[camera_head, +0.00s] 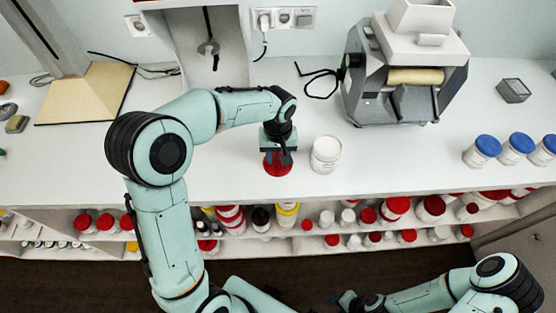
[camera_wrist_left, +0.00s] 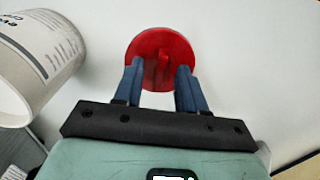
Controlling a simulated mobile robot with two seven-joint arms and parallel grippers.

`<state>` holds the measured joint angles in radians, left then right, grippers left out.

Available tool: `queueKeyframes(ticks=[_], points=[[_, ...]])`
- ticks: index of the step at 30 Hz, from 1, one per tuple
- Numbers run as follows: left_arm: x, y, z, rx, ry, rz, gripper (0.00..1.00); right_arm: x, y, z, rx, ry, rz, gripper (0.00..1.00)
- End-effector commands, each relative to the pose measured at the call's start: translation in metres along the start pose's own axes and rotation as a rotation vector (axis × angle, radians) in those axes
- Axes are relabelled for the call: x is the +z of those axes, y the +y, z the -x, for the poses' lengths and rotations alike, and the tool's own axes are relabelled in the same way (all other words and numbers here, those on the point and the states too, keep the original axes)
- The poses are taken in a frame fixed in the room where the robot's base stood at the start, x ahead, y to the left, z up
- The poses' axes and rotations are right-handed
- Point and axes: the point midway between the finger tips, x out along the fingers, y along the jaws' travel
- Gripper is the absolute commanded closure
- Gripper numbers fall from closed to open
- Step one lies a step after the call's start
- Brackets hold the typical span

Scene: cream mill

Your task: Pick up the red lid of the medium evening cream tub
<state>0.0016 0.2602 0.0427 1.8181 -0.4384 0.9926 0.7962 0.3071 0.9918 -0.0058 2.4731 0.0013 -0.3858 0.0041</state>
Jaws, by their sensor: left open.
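The red lid (camera_head: 277,169) lies on the white worktop near its front edge. In the left wrist view the lid (camera_wrist_left: 160,42) is a red disc with a raised red ridge across its middle. My left gripper (camera_head: 278,157) is over the lid, pointing down. In the wrist view the two blue fingers of this gripper (camera_wrist_left: 159,72) are apart, one on each side of the ridge, with gaps between. A white tub (camera_head: 326,157) stands just right of the lid; its printed wall (camera_wrist_left: 58,45) shows in the wrist view. My right gripper (camera_head: 348,301) is low in the head view, its fingers unclear.
A grey machine with a roller (camera_head: 408,78) stands behind the tub. Several blue-lidded tubs (camera_head: 488,146) are at the right. A shelf below the worktop holds many red-lidded jars (camera_head: 397,207). The worktop between tub and blue-lidded tubs is clear.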

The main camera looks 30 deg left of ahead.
Motion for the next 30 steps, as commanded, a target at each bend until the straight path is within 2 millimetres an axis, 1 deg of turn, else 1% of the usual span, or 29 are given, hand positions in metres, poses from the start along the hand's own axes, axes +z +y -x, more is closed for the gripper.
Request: queueKeyframes(ticks=[1,3,8,9,11,12,13,24,28,30], points=[[0.000,-0.001,-0.004,-0.001,-0.001,0.001,0.60,0.000,0.000,-0.001,0.000,0.000,0.000,0.57],[0.000,0.000,-0.006,0.000,0.000,0.001,0.60,0.000,0.001,-0.001,0.000,-0.001,0.000,0.57],[0.000,0.000,-0.006,0.001,0.001,0.001,0.60,0.000,0.000,-0.001,0.000,-0.001,0.000,0.57],[0.000,0.000,-0.006,0.001,0.001,0.001,0.63,0.000,0.000,-0.001,0.000,-0.001,0.000,0.57],[0.000,0.000,-0.006,0.001,0.001,0.001,0.82,0.000,0.000,-0.001,0.000,-0.001,0.000,0.57],[0.000,0.000,-0.006,0.001,0.001,0.001,0.95,0.000,0.000,-0.001,0.000,-0.001,0.000,0.57],[0.000,0.000,-0.006,0.001,0.001,0.001,1.00,0.000,0.000,-0.001,0.000,-0.001,0.000,0.57],[0.000,0.000,-0.005,0.001,0.001,0.000,1.00,0.000,0.000,-0.001,0.000,0.000,0.000,0.57],[0.000,0.000,0.003,0.001,0.002,0.000,1.00,0.000,0.000,0.000,0.000,0.000,0.000,0.57],[-0.001,0.001,0.010,0.002,0.003,0.000,1.00,-0.001,-0.001,0.001,0.000,0.001,0.000,0.57]])
